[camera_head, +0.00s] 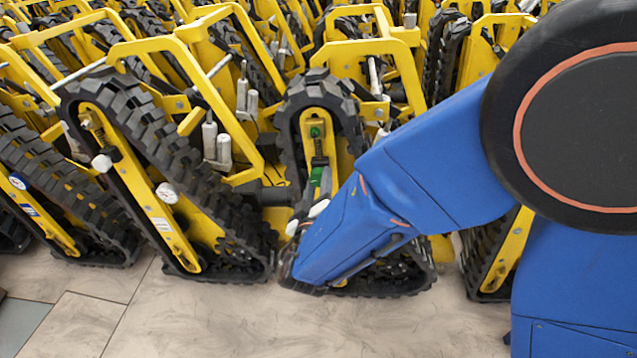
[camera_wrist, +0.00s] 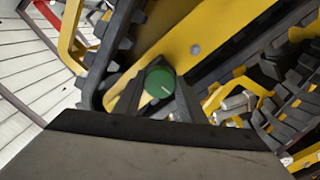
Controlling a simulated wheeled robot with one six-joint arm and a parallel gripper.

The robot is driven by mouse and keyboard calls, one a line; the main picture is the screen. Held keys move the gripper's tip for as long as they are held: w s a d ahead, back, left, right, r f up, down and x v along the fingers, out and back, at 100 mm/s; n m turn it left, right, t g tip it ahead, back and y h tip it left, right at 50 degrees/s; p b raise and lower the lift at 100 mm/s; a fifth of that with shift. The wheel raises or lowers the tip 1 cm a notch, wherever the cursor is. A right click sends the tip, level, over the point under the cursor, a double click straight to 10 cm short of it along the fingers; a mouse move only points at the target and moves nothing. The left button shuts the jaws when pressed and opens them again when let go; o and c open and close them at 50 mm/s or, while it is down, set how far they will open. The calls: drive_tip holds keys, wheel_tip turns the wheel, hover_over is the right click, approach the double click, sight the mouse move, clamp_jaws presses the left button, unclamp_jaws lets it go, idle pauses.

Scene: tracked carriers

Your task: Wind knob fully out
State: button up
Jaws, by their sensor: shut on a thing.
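The green round knob (camera_wrist: 160,83) with a white line across its face shows in the wrist view, in front of a yellow side plate (camera_wrist: 215,30) of a tracked carrier. My gripper (camera_wrist: 157,88) has its dark fingers on either side of the knob and is shut on it. The white line is tilted. How far the knob stands out from the plate cannot be told.
Black rubber tracks (camera_wrist: 105,45) run close beside my gripper. More yellow carriers crowd behind. The tiled floor (camera_head: 200,320) in front is clear.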

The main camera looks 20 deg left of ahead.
drive_tip(key=n, duration=0.4)
drive_tip(key=shift+n, duration=0.3)
drive_tip(key=n, duration=0.3)
drive_tip(key=shift+n, duration=0.4)
drive_tip(key=n, duration=1.2)
drive_tip(key=shift+n, duration=0.3)
drive_tip(key=n, duration=0.3)
drive_tip(key=shift+n, duration=0.4)
drive_tip(key=n, duration=0.4)
drive_tip(key=shift+n, duration=1.8)
drive_tip(key=shift+n, duration=0.3)
